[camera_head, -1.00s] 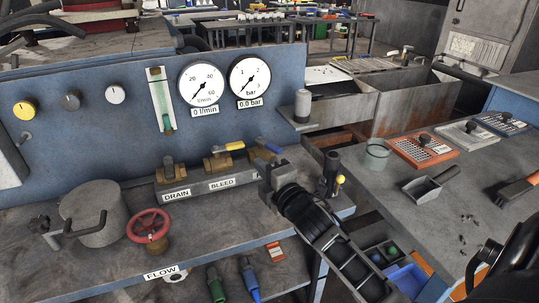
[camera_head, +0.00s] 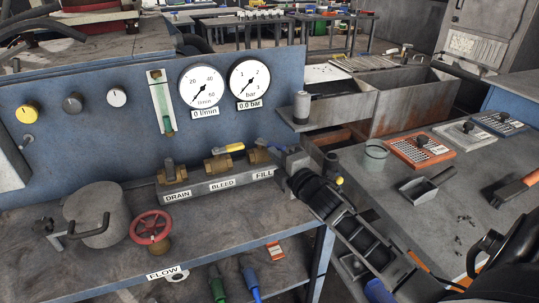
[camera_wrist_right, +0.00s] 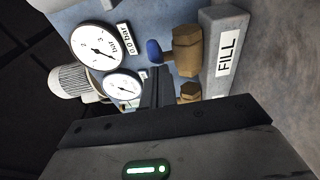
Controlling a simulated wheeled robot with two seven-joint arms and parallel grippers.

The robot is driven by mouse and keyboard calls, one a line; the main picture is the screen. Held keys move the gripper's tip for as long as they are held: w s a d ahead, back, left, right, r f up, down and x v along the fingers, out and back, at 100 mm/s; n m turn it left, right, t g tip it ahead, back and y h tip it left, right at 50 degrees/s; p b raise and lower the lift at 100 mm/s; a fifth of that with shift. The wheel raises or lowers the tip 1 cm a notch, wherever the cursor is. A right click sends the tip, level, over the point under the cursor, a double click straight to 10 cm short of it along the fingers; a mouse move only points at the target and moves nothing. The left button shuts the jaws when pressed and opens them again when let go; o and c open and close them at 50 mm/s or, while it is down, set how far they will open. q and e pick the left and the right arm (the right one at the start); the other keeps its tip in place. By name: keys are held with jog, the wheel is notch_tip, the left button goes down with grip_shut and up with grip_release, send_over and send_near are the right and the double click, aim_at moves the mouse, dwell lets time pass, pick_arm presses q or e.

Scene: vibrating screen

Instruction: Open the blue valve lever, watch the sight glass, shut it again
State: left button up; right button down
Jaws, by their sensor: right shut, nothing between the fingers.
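The FILL valve (camera_head: 258,153) is the right-hand brass valve on a grey block. Its blue lever (camera_wrist_right: 154,51) shows in the right wrist view as a short blue end beside the brass; in the head view the gripper mostly hides it. My right gripper (camera_head: 287,156) is shut and empty, close to the right of this valve. In the wrist view its fingers (camera_wrist_right: 156,86) lie just below the blue lever; I cannot tell whether they touch. The sight glass (camera_head: 162,105) on the blue panel is a pale upright tube, greenish at the bottom. My left gripper is not in view.
The yellow-levered BLEED valve (camera_head: 219,162) and DRAIN valve (camera_head: 171,173) share the block. The flow gauge (camera_head: 202,85) label reads 0 l/min and the pressure gauge (camera_head: 249,79) label 0.0 bar. A red handwheel (camera_head: 150,227) stands at the front left. A grey cylinder (camera_head: 302,106) stands right.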

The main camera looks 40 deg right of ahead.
jog(key=shift+d, duration=0.15)
jog(key=s+a, duration=0.1)
jog(key=s, duration=1)
jog(key=s+a+f+m+g+y, duration=0.1)
jog(key=s+a+f+m+g, duration=0.1)
jog(key=s+a+f+m, duration=0.2)
jog(key=s+a+f+m+g+y, duration=0.2)
jog(key=s+a+f+m, duration=0.3)
jog(key=a, duration=0.5)
jog(key=s+a+f+m+g+y, duration=0.1)
jog(key=s+a+f+m+g, duration=0.2)
jog(key=a+f, duration=0.4)
jog(key=s+a+m, duration=0.1)
jog(key=m, duration=0.1)
jog(key=shift+s+f+m+g+y, duration=0.3)
jog(key=shift+s+f, duration=0.1)
